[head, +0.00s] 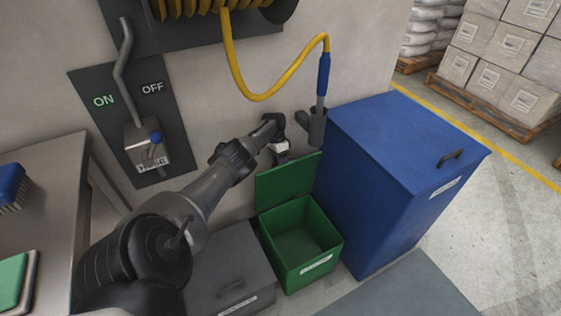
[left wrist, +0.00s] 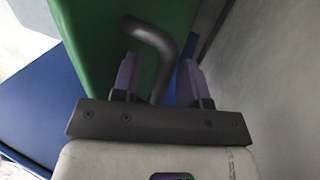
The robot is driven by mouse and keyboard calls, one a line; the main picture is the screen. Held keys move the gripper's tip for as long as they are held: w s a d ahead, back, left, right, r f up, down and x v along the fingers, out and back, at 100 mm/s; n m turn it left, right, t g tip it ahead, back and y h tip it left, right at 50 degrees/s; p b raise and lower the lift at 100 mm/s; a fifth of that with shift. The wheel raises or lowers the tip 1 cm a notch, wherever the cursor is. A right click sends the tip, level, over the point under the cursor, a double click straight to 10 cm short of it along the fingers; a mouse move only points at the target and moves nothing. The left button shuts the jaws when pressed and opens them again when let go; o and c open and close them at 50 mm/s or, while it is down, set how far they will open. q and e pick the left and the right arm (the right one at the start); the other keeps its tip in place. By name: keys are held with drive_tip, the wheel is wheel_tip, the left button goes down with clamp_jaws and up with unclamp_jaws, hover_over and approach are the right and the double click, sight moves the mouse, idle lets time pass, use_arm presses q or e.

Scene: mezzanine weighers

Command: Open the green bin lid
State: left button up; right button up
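The green bin (head: 302,274) stands on the floor against the left side of the blue bin, its top open and its inside in view. Its green lid (head: 287,180) stands up at the back edge, near the wall. My left gripper (left wrist: 158,62) is at the lid's upper back side; the lid hides its fingertips in the head view. In the left wrist view, its two purple fingers stand apart on either side of the lid's dark bent handle (left wrist: 158,40), with gaps visible. The green lid (left wrist: 88,40) fills the upper left there. My right gripper is not in view.
The tall blue bin (head: 375,190) stands close on the right. A grey bin (head: 230,265) is on the left. A yellow hose (head: 262,97) with a blue nozzle hangs above. A switch panel (head: 125,110) and steel table (head: 50,160) are further left.

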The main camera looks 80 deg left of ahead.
use_arm(q)
drive_tip(key=shift+w+a+r, duration=0.1)
drive_tip(key=shift+a+r, duration=0.15)
drive_tip(key=shift+r+p, duration=0.45)
wheel_tip(320, 180, up, 4)
drive_tip(key=p, duration=0.3)
drive_tip(key=shift+d, duration=0.1)
drive_tip(key=w+d+r+p, duration=0.6)
drive_tip(key=d+p, duration=0.3)
drive_tip(key=shift+w+d, duration=0.25)
drive_tip(key=shift+d, duration=0.05)
